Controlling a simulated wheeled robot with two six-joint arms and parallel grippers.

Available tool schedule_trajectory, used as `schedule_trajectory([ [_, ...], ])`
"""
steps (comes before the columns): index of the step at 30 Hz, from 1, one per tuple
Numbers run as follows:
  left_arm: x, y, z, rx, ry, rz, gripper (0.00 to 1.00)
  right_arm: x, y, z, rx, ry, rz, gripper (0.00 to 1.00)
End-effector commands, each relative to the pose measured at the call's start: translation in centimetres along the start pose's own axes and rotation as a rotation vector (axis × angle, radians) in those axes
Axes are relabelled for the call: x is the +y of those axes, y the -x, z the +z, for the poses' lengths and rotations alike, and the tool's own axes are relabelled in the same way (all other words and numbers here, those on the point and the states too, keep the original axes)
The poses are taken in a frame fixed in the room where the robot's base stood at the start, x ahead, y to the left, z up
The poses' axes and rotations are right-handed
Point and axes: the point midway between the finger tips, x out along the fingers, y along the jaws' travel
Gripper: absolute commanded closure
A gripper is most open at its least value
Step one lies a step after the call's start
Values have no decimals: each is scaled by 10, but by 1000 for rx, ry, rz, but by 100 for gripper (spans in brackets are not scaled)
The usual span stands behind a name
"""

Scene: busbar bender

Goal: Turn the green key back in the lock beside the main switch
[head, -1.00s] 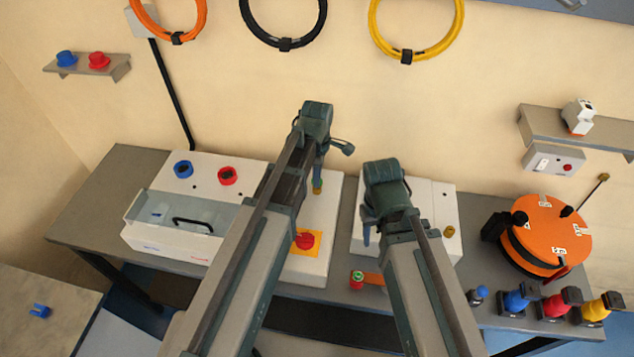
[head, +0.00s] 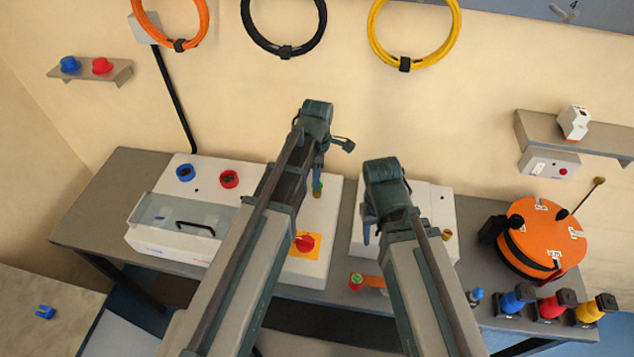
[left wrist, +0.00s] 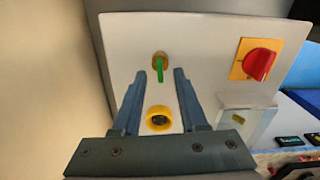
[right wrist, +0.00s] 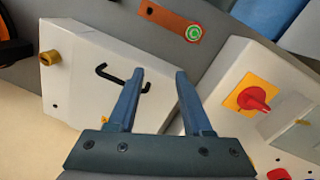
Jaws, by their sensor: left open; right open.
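The green key (left wrist: 159,70) sits in a round brass lock (left wrist: 159,58) on a pale panel in the left wrist view. My left gripper (left wrist: 160,75) is open, its fingertips on either side of the key's lower end in that picture; I cannot tell how near they are in depth. The main switch (left wrist: 260,64), a red knob on a yellow plate, is to the right of the lock; the head view shows it too (head: 305,243). My right gripper (right wrist: 160,73) is open and empty.
A yellow ring (left wrist: 158,119) is below the key on the same panel. My right gripper is over a pale box with a black bent handle (right wrist: 118,78). An orange reel (head: 540,236) stands at the right.

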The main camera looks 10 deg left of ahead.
Motion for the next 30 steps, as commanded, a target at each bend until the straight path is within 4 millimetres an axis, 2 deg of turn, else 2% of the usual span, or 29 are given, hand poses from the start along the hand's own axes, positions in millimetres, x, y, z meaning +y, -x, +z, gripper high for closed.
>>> schedule_trajectory([
  [1,0,14,0,0,0,0,58,1,14,1,0,0,0,50],
  [18,0,98,0,0,1,0,58,9,98,6,-1,-13,-3,50],
  [24,0,115,0,0,1,0,58,10,114,7,-2,-11,-3,50],
  [30,0,116,0,0,1,0,58,11,115,7,-2,-11,-3,50],
])
